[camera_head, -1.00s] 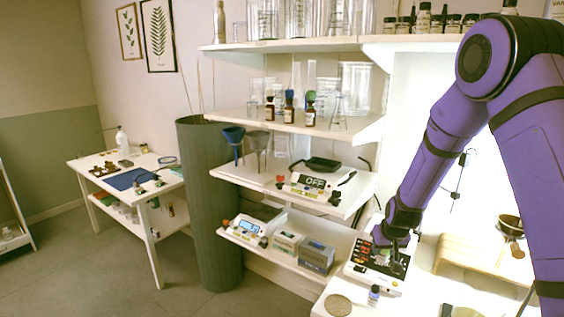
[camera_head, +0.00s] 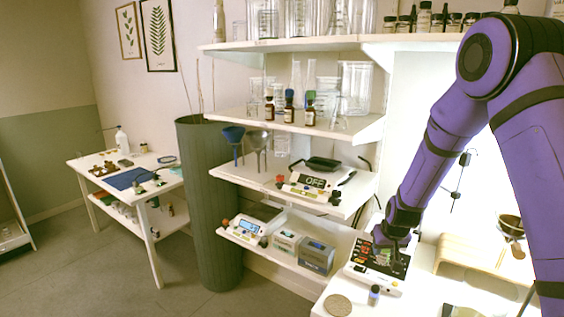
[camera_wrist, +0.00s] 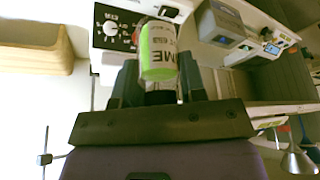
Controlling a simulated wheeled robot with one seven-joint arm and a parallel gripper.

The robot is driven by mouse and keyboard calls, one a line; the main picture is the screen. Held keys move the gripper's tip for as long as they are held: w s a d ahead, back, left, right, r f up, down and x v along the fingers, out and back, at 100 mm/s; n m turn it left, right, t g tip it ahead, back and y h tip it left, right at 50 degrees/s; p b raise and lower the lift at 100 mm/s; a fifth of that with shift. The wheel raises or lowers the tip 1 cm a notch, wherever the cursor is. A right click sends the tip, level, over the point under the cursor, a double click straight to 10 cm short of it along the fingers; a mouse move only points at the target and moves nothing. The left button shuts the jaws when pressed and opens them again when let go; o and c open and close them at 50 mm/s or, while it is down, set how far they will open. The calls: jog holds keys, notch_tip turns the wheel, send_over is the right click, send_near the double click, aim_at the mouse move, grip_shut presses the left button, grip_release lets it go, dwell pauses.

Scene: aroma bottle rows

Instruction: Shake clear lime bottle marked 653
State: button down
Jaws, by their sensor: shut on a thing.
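My gripper (camera_wrist: 160,80) is shut on a small bottle (camera_wrist: 158,52) with a lime-green and white label. In the wrist view the bottle sits between the two dark fingers, and the letters "ME" show on its label. The number 653 cannot be read. In the head view my gripper (camera_head: 391,240) is over a black-topped white device (camera_head: 376,261) at the right end of the low shelf area. The held bottle is too small and covered to make out there.
Boxes (camera_head: 317,256) stand on the lower shelf to the left. A wooden stand (camera_head: 470,258) is to the right.

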notch_tip(320, 180, up, 5)
jog(key=shift+a, duration=0.1)
jog(key=shift+s, duration=0.2)
notch_tip(320, 180, down, 5)
jog(key=shift+w+f, duration=0.1)
jog(key=shift+w, duration=0.15)
jog(key=shift+r, duration=0.2)
jog(key=shift+f, duration=0.1)
dwell(0.3)
